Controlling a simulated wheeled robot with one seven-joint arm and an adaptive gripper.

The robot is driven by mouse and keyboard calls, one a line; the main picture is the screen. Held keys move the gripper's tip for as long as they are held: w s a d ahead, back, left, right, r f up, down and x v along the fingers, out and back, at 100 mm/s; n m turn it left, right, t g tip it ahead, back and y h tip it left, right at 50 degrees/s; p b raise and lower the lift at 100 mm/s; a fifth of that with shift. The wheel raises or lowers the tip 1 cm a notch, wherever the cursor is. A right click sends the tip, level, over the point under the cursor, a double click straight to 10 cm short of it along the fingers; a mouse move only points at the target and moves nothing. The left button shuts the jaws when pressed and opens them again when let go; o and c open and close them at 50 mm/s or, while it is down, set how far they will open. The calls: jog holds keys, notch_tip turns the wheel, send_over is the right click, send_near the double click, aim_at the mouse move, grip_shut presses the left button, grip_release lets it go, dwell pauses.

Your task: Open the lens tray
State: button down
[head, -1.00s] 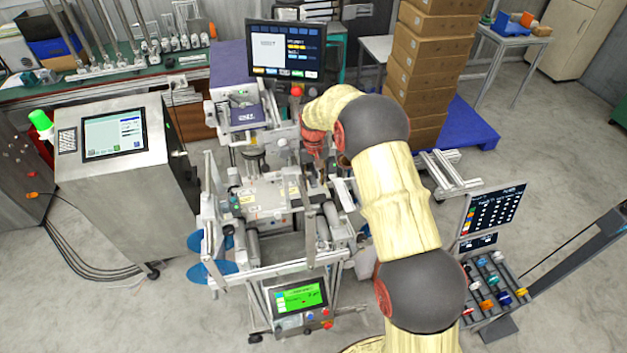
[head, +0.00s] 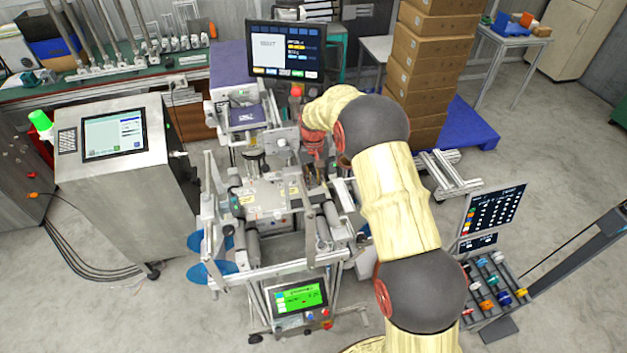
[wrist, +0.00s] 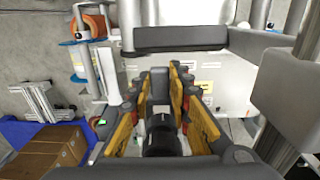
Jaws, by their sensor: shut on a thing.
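My gripper (head: 314,168) is at the right side of the machine's work deck (head: 262,198), pointing down. In the wrist view its two yellow-padded fingers (wrist: 160,88) are close together, with a dark cylindrical part (wrist: 160,135) between them. I cannot tell whether that part belongs to the lens tray. The lens tray cannot be clearly made out in either view. A brownish round part (head: 344,189) stands just right of my gripper in the head view. My wrist hides part of the deck there.
A monitor (head: 285,50) stands behind the machine, and a green-screened panel (head: 298,298) is at its front. A steel cabinet (head: 115,180) stands left. Stacked cardboard boxes (head: 418,75) on a blue pallet (head: 470,125) stand behind my arm. The floor at right is partly clear.

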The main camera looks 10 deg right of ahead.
dwell(0.4)
jog(key=s, duration=0.6)
jog(key=shift+s, duration=0.35)
jog(key=c, duration=1.6)
grip_release()
jog(key=shift+c, duration=0.2)
notch_tip(320, 180, up, 12)
jog(key=shift+w, duration=0.1)
